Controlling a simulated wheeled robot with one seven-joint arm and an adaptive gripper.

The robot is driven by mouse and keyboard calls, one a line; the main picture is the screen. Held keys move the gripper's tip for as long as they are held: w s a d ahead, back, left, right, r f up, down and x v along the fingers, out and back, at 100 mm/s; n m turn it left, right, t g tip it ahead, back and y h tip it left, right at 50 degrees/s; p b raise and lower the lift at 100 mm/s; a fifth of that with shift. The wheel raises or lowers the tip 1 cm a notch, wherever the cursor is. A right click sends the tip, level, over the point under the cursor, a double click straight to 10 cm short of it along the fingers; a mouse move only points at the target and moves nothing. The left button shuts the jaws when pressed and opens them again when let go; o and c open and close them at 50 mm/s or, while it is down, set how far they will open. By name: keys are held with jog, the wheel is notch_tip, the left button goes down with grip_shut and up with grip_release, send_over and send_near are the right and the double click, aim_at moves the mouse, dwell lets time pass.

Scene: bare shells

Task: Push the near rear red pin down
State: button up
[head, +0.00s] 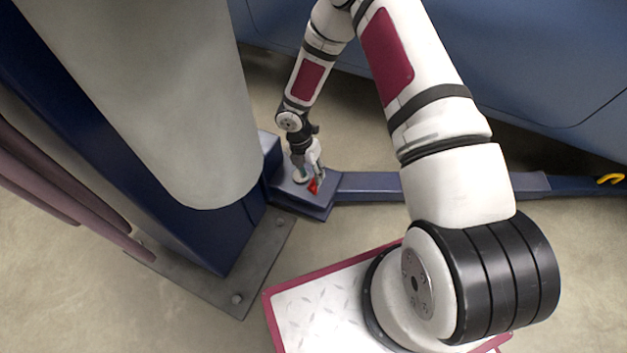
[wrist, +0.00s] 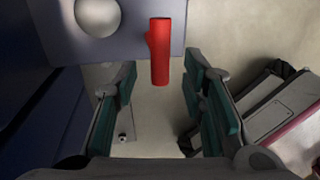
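The red pin (head: 313,186) is at the blue lift-arm block (head: 321,207) beside the post, right by my gripper. In the wrist view the red pin (wrist: 160,50) is a short red cylinder with a small bump on its left side, at the edge of the blue-grey block (wrist: 60,25). My gripper (head: 314,174) is low over the block. In the wrist view my gripper (wrist: 160,74) is open, with one teal-padded finger on each side of the pin's near end. A gap shows on both sides. I cannot tell the pin's depth between the fingers.
A round silver knob (wrist: 98,15) is left of the pin. The grey post (head: 160,100) and its bolted base plate (head: 225,285) stand left. The blue lift arm (head: 370,187) runs right under the blue car (head: 510,60). Bare floor (head: 350,230) lies in front.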

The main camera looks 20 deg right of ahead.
notch_tip(320, 180, up, 6)
jog(key=shift+w+a+r, duration=0.15)
jog(key=shift+w+a, duration=0.25)
dwell(0.3)
